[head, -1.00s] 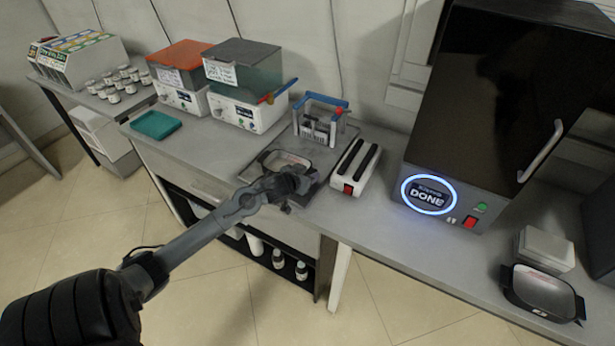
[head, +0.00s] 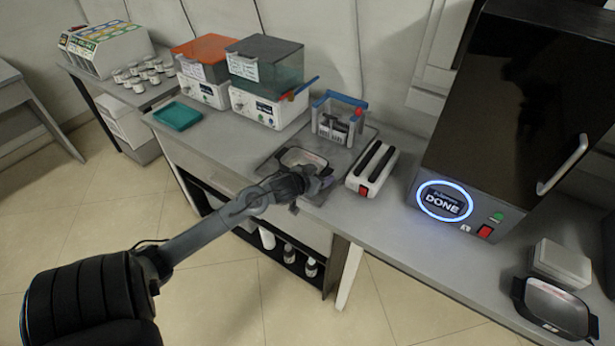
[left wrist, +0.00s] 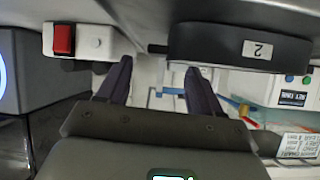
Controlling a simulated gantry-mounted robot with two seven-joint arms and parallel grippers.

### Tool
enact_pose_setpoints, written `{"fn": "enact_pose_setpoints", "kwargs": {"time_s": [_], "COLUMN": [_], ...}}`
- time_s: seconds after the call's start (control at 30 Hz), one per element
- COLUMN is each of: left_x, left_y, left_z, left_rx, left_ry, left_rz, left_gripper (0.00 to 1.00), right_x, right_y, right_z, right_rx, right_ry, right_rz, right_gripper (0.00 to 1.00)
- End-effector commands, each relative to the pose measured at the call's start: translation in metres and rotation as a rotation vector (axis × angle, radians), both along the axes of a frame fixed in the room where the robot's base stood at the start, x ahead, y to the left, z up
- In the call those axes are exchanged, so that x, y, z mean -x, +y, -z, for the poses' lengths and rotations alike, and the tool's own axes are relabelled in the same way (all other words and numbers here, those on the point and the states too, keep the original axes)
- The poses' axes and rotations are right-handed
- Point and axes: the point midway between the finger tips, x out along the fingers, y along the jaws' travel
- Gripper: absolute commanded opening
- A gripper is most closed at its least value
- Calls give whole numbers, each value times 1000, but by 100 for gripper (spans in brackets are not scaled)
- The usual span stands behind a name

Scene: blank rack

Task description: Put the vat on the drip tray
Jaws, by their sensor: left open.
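A shallow vat (head: 303,157) with a dark rim sits over the grey drip tray (head: 266,166), at its front part. It looks level; the gripper hides its near right side. My left gripper (head: 322,182) is at that side, open. In the left wrist view, the vat's dark wall (left wrist: 240,47) carries a label "2", and a small tab on it shows between the tips of the open left gripper (left wrist: 158,68). A second dark-rimmed vat (head: 555,305) stands at the right end of the bench. My right gripper is not in view.
A blue-handled basket (head: 338,118) stands at the tray's back. A white device with black slots (head: 371,167) and a red switch stands close right of the tray. Further right is a large dark machine showing DONE (head: 443,203). Two lidded baths stand behind left.

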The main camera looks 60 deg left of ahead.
Motion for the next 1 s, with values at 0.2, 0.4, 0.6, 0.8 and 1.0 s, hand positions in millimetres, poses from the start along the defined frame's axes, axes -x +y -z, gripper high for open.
{"fn": "enact_pose_setpoints", "kwargs": {"time_s": [0.2, 0.4, 0.6, 0.8, 1.0], "left_x": [33, 56, 73, 116, 177], "left_y": [-16, -26, -51, -146, -261], "left_z": [-22, -35, -26, 25, 47], "left_rx": [2, 2, 3, 16, 65], "left_ry": [2, 2, 54, 307, 583], "left_rz": [2, 2, 15, 113, 311], "left_gripper": [65, 65, 65, 65, 65], "right_x": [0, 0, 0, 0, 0], "right_y": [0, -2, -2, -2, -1], "right_z": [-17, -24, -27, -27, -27], "right_rx": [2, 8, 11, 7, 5], "right_ry": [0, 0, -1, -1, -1], "right_rz": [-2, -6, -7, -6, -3], "right_gripper": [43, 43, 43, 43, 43]}}
